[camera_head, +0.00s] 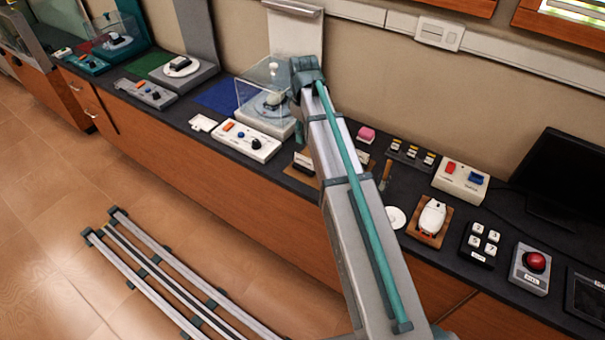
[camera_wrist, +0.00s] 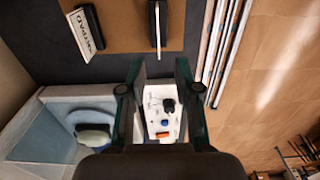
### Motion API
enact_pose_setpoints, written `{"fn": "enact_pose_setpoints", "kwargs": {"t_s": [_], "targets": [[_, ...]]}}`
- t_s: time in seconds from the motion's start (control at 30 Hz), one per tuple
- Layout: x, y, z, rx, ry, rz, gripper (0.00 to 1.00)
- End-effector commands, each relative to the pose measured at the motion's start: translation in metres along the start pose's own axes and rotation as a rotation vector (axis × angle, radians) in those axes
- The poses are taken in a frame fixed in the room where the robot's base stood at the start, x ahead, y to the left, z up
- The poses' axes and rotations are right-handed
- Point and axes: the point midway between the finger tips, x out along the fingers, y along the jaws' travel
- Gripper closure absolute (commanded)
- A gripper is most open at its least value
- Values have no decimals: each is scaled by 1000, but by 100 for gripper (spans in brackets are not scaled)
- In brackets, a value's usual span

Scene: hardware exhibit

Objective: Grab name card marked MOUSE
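No card with readable MOUSE lettering shows in either view.
A clear case (camera_head: 262,90) stands on the counter behind the control box. Right of my arm are a white computer mouse (camera_head: 432,216) on a wooden base, a keypad (camera_head: 480,243), a red-button box (camera_head: 531,268) and a dark monitor (camera_head: 565,180). Floor rails (camera_head: 165,275) run in front.

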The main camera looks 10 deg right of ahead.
Motion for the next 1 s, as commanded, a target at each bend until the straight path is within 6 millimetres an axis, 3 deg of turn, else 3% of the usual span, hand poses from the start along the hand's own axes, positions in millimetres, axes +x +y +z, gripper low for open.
{"fn": "enact_pose_setpoints", "kwargs": {"t_s": [0.5, 0.83, 1.0], "targets": [[56, 0, 1, 0, -2, -2, 68], [72, 1, 1, 0, -1, -1, 68], [90, 2, 2, 1, -2, -2, 68]]}}
